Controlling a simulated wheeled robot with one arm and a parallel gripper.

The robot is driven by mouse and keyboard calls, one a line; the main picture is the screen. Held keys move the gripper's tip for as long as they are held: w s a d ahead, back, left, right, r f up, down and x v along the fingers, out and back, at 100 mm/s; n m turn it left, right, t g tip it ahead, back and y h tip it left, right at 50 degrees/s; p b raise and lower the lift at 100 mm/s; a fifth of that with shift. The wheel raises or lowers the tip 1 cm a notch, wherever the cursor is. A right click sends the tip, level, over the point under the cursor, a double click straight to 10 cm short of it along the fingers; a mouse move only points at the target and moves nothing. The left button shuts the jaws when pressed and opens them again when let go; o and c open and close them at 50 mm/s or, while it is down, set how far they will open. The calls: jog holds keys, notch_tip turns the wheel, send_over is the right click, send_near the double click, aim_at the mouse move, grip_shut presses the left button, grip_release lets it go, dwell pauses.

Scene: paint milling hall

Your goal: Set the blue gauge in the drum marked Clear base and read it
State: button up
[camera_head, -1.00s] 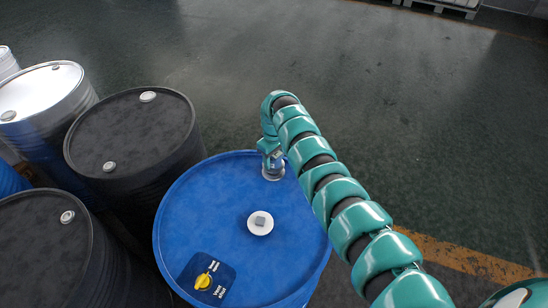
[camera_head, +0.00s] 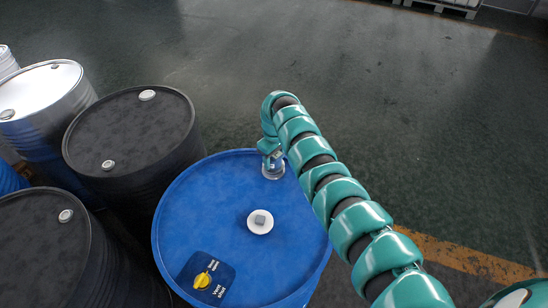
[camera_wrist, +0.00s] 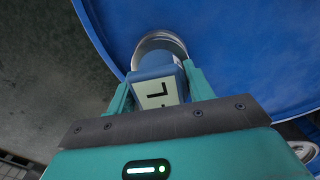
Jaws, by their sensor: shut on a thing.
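A blue drum (camera_head: 205,200) stands in the lower middle of the head view; no Clear base marking is readable on it. My gripper (camera_head: 270,150) is at its far rim, above a round silver fitting (camera_head: 273,170). In the wrist view my gripper (camera_wrist: 160,82) is shut on the blue gauge (camera_wrist: 152,66), with a teal finger on each side. The gauge's pale display (camera_wrist: 158,92) shows a dark angular character, seen turned. The silver fitting (camera_wrist: 160,40) is right beyond the gauge. Whether the gauge is seated in it cannot be told.
A white cap with a grey top (camera_head: 260,221) is mid-lid. A yellow knob (camera_head: 202,281) sits on a dark vent label, its pointer direction unclear. Black drums (camera_head: 130,130) (camera_head: 40,240) and a silver-white drum (camera_head: 45,90) stand left.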

jog(key=shift+f+b, duration=0.4)
jog(key=shift+f, duration=0.15)
jog(key=o, duration=1.3)
jog(key=shift+r, duration=0.1)
jog(key=shift+o, duration=0.2)
notch_tip(320, 180, up, 17)
jog(key=b, duration=0.4)
jog(key=shift+r+b, duration=0.15)
jog(key=shift+b, duration=0.2)
